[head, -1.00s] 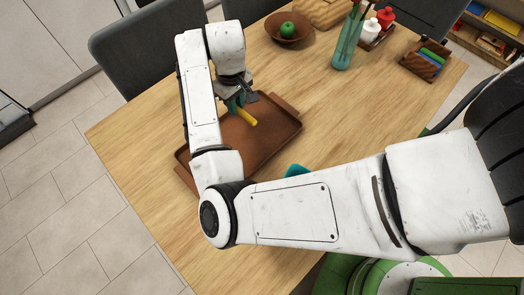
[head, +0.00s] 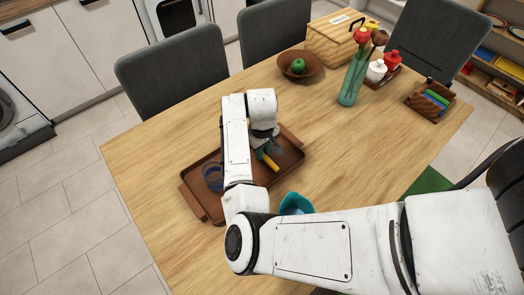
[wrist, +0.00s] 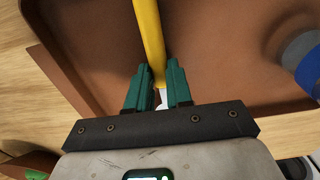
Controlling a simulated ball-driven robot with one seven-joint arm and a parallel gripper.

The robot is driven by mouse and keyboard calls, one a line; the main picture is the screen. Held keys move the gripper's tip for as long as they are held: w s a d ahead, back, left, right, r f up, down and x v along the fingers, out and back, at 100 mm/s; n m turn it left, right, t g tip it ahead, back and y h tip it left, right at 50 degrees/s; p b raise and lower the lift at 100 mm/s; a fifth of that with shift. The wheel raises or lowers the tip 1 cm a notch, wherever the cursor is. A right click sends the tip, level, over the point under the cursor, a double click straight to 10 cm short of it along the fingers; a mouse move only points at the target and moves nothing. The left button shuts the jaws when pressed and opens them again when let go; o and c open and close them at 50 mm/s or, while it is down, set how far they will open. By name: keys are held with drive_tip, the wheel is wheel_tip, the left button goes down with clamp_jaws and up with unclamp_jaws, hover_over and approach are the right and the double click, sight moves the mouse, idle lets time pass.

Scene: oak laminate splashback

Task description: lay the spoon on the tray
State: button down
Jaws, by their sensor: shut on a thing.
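My gripper (wrist: 158,92) is shut on the spoon (wrist: 150,40), whose yellow handle runs up from between the green fingertips in the wrist view. A short pale part shows below the fingers; the rest of the spoon is hidden. In the head view my gripper (head: 262,150) and the spoon's yellow handle (head: 270,162) are over the right part of the brown tray (head: 291,165). The tray (wrist: 95,45) fills much of the wrist view. I cannot tell whether the spoon touches it.
A blue and grey round object (head: 212,178) lies on the tray's left part. A teal bowl-like object (head: 296,203) is near the tray's front. A bowl with a green apple (head: 299,66), a vase (head: 351,85) and a small wooden box (head: 432,102) stand farther back. The table's left is clear.

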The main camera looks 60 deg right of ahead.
drive_tip(key=shift+f, duration=0.3)
drive_tip(key=shift+f, duration=0.15)
drive_tip(key=c, duration=1)
unclamp_jaws()
wheel_tip(320, 180, up, 12)
drive_tip(key=shift+r+b, duration=0.15)
drive_tip(key=shift+b, duration=0.15)
